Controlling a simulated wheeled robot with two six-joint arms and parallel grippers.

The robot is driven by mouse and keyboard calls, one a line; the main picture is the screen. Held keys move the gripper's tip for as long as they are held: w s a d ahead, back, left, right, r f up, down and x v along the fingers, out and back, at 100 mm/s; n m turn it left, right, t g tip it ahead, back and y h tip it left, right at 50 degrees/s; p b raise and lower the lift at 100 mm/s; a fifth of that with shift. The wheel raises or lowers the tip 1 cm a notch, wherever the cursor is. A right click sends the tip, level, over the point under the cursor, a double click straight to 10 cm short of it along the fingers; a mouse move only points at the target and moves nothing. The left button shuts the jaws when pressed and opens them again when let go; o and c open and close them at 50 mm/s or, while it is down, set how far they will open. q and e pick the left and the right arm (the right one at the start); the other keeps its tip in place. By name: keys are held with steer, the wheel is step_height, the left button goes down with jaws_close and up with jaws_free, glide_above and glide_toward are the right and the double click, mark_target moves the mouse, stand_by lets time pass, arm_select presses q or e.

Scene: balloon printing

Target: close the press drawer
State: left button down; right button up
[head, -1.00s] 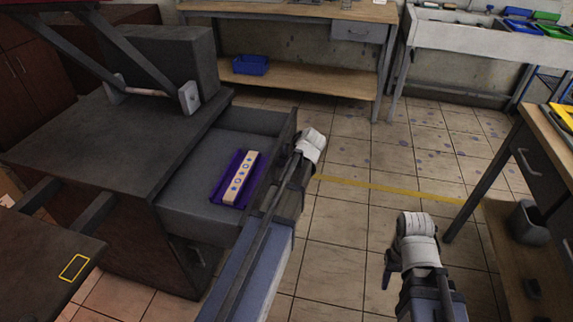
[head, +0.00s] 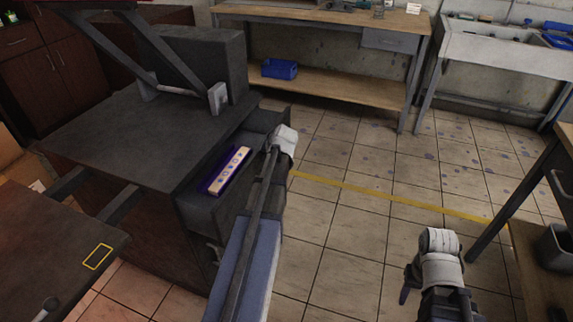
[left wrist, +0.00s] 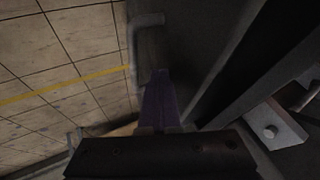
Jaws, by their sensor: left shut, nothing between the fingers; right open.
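The press drawer (head: 218,213) is partly pulled out of the dark press cabinet (head: 140,140). Inside it lies a purple tray (head: 207,190) holding a pale strip with blue marks (head: 231,171). My left arm reaches along the drawer's front, and its gripper (head: 270,150) is at the drawer's far front corner, partly hidden by the wrist. In the left wrist view my left gripper's narrow fingers (left wrist: 158,95) are together and empty, beside a dark surface; contact cannot be told. My right gripper (head: 408,285) is open over the floor at lower right, away from the drawer.
A workbench (head: 320,22) with a blue bin (head: 279,68) on its lower shelf stands at the back. A dark table (head: 60,250) is at lower left, and another bench (head: 545,190) at right. The tiled floor (head: 350,170) between is clear.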

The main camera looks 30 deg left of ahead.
arm_select(q)
steer(key=s+a, duration=0.3)
steer(key=a, duration=1)
steer(key=shift+a, duration=0.2)
steer(key=shift+s+a+r, duration=0.1)
steer(key=shift+s+a, duration=0.05)
arm_select(e)
steer(key=shift+d, duration=0.1)
arm_select(q)
steer(key=d+r+p, duration=0.2)
steer(key=d, duration=0.1)
steer(key=s+d+r+p, duration=0.1)
steer(key=d+r+p, duration=0.5)
steer(key=d, duration=0.1)
steer(key=shift+s, duration=0.25)
steer(key=shift+f, duration=0.1)
arm_select(e)
step_height(320, 180, up, 8)
steer(key=w+d, duration=0.1)
steer(key=shift+d, duration=0.15)
